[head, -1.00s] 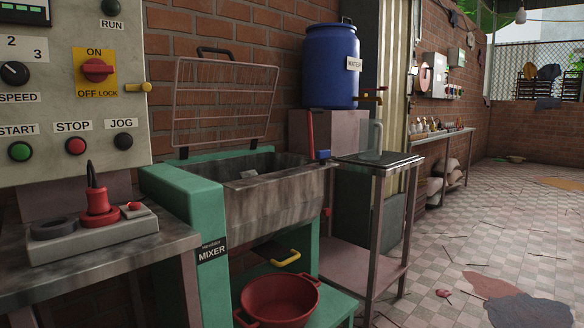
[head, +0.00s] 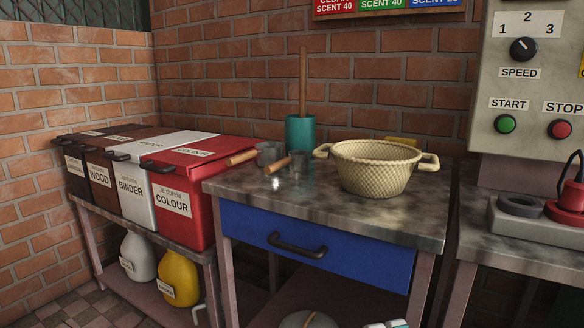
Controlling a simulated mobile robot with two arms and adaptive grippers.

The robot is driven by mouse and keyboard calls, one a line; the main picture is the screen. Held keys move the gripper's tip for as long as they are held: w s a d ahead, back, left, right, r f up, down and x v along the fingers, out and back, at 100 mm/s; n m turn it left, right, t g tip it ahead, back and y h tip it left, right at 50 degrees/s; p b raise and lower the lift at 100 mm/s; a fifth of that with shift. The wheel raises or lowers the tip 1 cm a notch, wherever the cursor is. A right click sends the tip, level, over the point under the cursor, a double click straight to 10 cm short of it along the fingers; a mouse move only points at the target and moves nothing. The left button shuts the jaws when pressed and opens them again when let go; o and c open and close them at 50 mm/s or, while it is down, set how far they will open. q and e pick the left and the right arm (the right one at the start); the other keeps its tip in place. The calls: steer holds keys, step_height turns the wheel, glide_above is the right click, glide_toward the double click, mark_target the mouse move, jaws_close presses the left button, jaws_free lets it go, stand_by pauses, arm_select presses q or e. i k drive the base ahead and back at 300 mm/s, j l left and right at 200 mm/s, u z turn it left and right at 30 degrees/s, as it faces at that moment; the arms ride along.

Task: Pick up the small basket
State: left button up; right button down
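A small cream woven basket (head: 375,168) with two side handles stands upright on the worn metal top of a table (head: 300,207) that has a blue drawer. It looks empty, though the low part of its inside is hidden by its front wall. A small yellow thing shows partly behind its rim. Neither of my grippers is in the head view.
Two metal scoops (head: 297,165) with wooden handles and a teal pot (head: 300,134) holding a wooden stick are left of the basket. Labelled bins, including a red one (head: 187,204), stand further left. A control panel (head: 532,90) is at the right. The table's front is clear.

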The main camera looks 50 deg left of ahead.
mark_target(367, 169)
steer(key=u, duration=1.15)
